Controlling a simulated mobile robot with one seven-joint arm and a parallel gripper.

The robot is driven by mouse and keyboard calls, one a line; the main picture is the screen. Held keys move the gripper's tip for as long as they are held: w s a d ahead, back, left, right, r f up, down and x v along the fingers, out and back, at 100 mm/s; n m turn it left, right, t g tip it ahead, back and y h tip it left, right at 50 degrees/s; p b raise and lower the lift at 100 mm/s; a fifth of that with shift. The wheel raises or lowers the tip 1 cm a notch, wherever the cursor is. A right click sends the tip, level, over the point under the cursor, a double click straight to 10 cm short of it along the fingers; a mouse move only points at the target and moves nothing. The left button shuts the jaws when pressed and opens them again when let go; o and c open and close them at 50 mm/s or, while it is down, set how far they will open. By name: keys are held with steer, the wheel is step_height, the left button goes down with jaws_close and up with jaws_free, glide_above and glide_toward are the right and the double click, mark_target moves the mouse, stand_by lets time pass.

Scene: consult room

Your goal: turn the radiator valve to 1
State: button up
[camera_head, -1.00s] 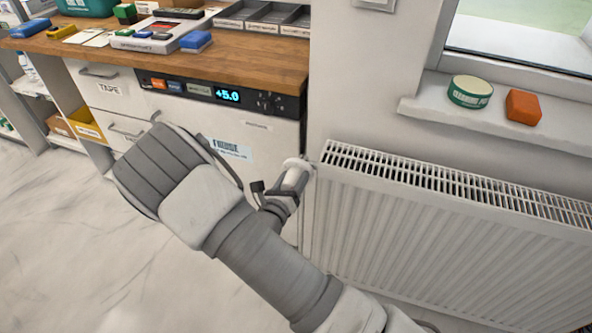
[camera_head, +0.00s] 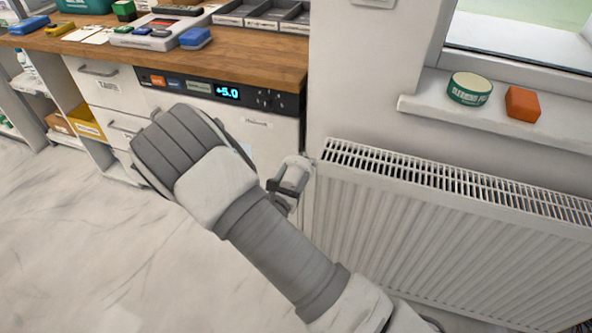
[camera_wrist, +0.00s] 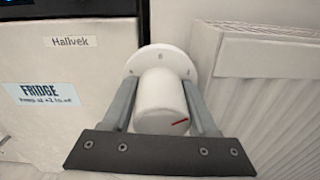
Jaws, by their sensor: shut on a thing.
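The radiator valve (camera_wrist: 160,97) is a white round knob in the wrist view, with a red mark low on its right side. A pale dial disc with small dark marks sits behind it, and the legible mark at the top looks like a 0 or 8. My gripper (camera_wrist: 160,110) has a finger on each side of the knob and is shut on it. In the head view the valve (camera_head: 297,165) is at the upper left corner of the radiator (camera_head: 440,240), with my gripper (camera_head: 286,188) around it. My arm hides part of the fridge.
A fridge (camera_head: 270,142) with a display reading +5.0 stands close on the left, under a wooden counter (camera_head: 255,55). The windowsill (camera_head: 425,108) holds a green tin (camera_head: 469,89) and an orange block (camera_head: 522,104). The floor at left is clear.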

steer(key=shift+d+f, duration=0.1)
steer(key=o, duration=1.4)
steer(key=shift+c, duration=0.2)
steer(key=shift+s, duration=0.1)
steer(key=f+p+v, duration=0.1)
steer(key=p+v, duration=0.2)
steer(key=v, duration=1.4)
steer(key=shift+a+r, duration=0.2)
steer(key=shift+r, duration=0.25)
